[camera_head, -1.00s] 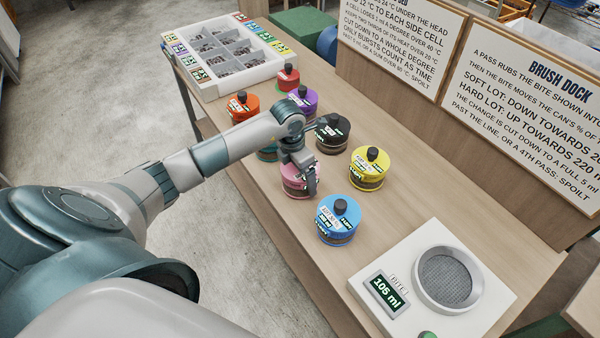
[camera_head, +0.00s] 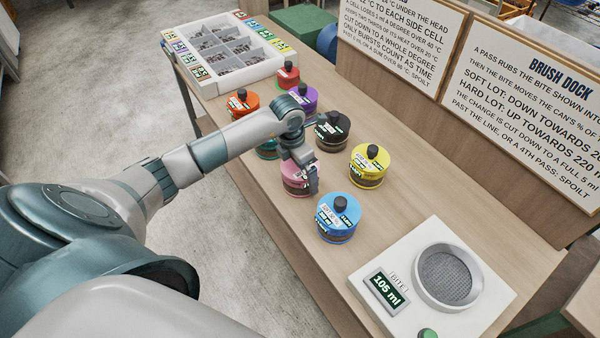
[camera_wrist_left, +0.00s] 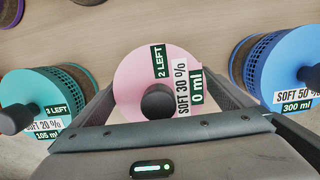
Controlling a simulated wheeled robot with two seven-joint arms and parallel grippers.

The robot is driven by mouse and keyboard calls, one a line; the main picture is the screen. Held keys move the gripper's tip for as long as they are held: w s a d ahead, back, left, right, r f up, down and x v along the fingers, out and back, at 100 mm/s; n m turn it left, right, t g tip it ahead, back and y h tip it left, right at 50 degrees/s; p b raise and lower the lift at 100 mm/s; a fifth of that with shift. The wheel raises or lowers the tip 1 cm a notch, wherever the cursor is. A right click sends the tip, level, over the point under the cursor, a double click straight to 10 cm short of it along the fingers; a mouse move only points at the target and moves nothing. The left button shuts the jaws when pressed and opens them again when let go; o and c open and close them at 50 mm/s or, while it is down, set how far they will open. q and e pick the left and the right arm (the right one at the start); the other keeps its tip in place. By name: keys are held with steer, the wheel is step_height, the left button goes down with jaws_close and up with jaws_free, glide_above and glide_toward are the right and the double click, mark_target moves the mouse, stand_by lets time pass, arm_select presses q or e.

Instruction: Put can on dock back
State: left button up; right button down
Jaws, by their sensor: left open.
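A pink can (camera_head: 297,181) with a dark knob stands on the table; its labels in the left wrist view (camera_wrist_left: 158,68) read 2 LEFT, SOFT 30 % and 0 ml. My left gripper (camera_head: 306,180) is open, low over the pink can, with its fingers on either side of the can's top in the left wrist view. The arm and gripper hide part of the can. The white brush dock (camera_head: 475,317) has a round mesh-floored ring (camera_head: 447,277), empty, and a display reading 105 ml (camera_head: 387,291). My right gripper is in neither view.
A blue can (camera_head: 338,217) stands nearest the dock. Yellow (camera_head: 369,166), black (camera_head: 332,131), purple (camera_head: 304,98), red (camera_head: 288,76), orange (camera_head: 243,103) and teal (camera_head: 267,151) cans stand around. A white compartment tray (camera_head: 232,55) sits at the far end. Two sign boards (camera_head: 525,95) line the back.

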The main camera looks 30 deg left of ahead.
mark_target(295, 167)
arm_select(q)
steer(key=r+b, duration=0.1)
steer(key=r, duration=0.2)
steer(key=s+r+b, duration=0.1)
steer(key=r, duration=0.6)
steer(key=shift+s+a+b, duration=0.2)
steer(key=shift+a+b, duration=0.1)
steer(key=shift+b, duration=0.1)
steer(key=shift+s+r, duration=0.1)
steer(key=shift+r, duration=0.45)
